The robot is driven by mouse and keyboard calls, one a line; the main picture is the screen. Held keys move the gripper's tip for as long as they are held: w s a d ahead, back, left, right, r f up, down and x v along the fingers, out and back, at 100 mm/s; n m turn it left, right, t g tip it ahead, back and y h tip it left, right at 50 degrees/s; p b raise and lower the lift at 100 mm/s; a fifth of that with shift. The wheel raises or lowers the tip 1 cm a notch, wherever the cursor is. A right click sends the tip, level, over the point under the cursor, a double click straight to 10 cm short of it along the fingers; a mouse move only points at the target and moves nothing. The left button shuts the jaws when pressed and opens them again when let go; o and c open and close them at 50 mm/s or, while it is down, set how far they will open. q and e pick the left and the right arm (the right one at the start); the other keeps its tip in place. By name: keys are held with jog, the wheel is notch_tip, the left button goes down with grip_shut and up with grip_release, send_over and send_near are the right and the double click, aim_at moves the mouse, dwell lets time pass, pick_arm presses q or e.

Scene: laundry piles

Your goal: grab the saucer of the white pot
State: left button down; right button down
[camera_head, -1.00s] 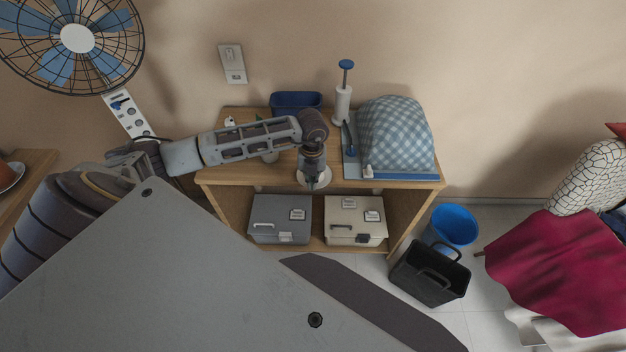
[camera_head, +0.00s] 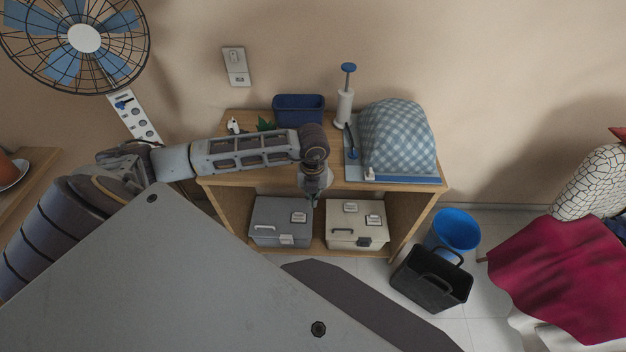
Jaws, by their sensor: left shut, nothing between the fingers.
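My left gripper (camera_head: 314,198) points down at the front edge of the wooden shelf top (camera_head: 240,178). It is shut and holds nothing I can see. Green plant leaves (camera_head: 266,125) show just behind my left forearm. The white pot is not visible; my arm covers the area below the leaves. I cannot make out a saucer for it in this view. My right gripper is not in view.
A checkered blue dome cover (camera_head: 397,138), a white holder with a blue knob (camera_head: 345,105) and a blue bin (camera_head: 298,108) stand on the shelf. Grey (camera_head: 281,220) and cream (camera_head: 356,224) boxes sit below. A terracotta pot (camera_head: 8,170) on a pale saucer stands far left.

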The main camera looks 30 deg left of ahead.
pick_arm(q)
jog(key=shift+s+d+b, duration=0.1)
jog(key=shift+s+d, duration=0.4)
jog(key=shift+s, duration=0.35)
jog(key=shift+s+d+b, duration=0.15)
jog(key=shift+s+d, duration=0.4)
jog(key=shift+s, duration=0.3)
jog(key=shift+s+d+b, duration=0.1)
jog(key=shift+s+d, duration=0.4)
jog(key=shift+s, duration=0.35)
